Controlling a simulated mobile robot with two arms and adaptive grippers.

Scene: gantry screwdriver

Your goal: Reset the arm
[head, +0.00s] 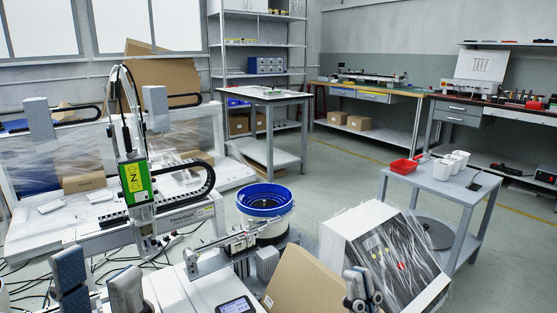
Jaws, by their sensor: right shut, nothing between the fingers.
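My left gripper (97,278) is at the bottom left. Its two grey-blue finger pads stand well apart, with nothing seen between them. My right gripper (361,282) is at the bottom, right of centre. Its fingers are together and empty, in front of a control box (385,255) with a sloped face. My arm links are mostly out of view.
A blue-rimmed white bucket (265,199) stands behind a small feeder rail (228,246). A brown cardboard sheet (303,283) leans near my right gripper. A grey side table (440,188) holds a red bin (403,166) and white cups. Open floor lies beyond the bucket.

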